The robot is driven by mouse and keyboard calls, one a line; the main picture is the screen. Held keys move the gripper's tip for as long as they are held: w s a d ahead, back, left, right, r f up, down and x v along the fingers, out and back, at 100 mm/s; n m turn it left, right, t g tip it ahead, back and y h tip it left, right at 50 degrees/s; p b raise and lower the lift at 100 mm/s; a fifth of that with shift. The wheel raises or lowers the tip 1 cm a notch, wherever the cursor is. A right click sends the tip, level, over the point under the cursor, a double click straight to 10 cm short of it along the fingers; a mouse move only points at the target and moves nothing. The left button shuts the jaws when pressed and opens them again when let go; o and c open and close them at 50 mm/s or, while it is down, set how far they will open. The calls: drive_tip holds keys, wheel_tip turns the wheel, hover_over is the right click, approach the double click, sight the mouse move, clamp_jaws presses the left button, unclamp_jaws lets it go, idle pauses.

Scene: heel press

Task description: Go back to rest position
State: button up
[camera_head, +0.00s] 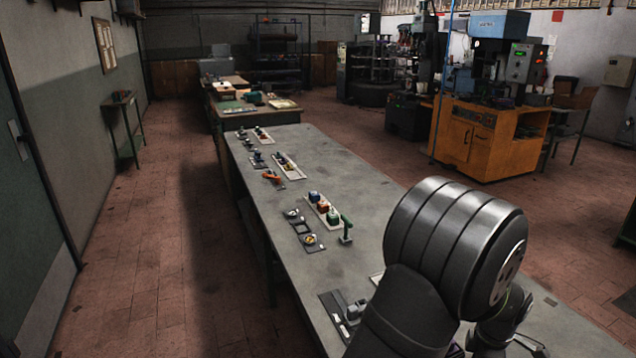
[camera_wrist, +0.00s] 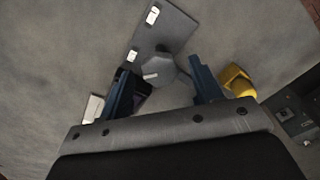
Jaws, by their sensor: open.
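In the wrist view my gripper (camera_wrist: 165,88) shows from behind, with two blue fingers spread apart. The fingers are open, and I see nothing held between them. A grey plate with a hexagonal grey part (camera_wrist: 168,68) lies beyond and between the fingers. A yellow part (camera_wrist: 236,80) shows just right of the right finger; I cannot tell if they touch. In the head view my large grey arm covers the near right of the long grey table (camera_head: 370,180), and my gripper is hidden there.
An orange cabinet (camera_head: 470,140) with a press stands behind right. The table's right middle is bare.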

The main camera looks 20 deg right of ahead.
drive_tip(key=m, duration=0.4)
drive_tip(key=shift+m, duration=0.4)
drive_tip(key=m, duration=0.4)
drive_tip(key=shift+m, duration=0.4)
